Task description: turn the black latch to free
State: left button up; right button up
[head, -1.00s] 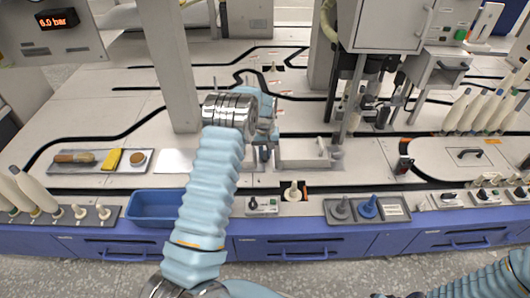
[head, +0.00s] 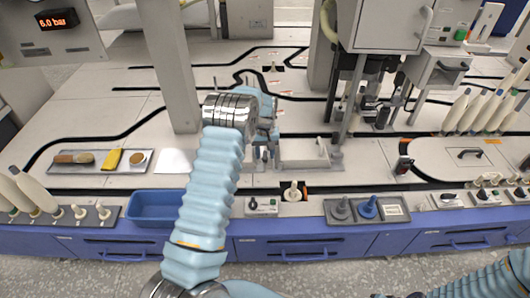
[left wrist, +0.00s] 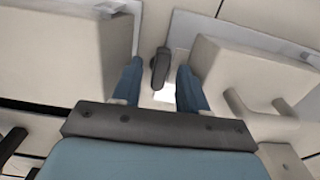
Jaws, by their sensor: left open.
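The black latch (left wrist: 160,68) shows in the left wrist view as a short dark lever, rounded at its near end. My left gripper (left wrist: 160,82) is open, with one blue finger on each side of the latch and a visible gap on both sides. In the head view my left gripper (head: 262,150) points down at the workbench, beside the pale block with a handle. I cannot clearly make out the latch there, as the gripper and wrist cover that spot. My right forearm (head: 480,280) shows at the lower right; its gripper is out of view.
A pale block with an upright handle (head: 304,154) stands just right of my left gripper. In the left wrist view pale blocks (left wrist: 62,55) flank the fingers closely. A blue bin (head: 155,205), a brush tray (head: 73,167) and a grey column (head: 168,65) are to the left.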

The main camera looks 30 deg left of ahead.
aim_at(265, 155)
pick_arm(q)
notch_tip(265, 155, up, 14)
jog(key=p, duration=0.1)
jog(key=shift+f, duration=0.1)
dwell(0.5)
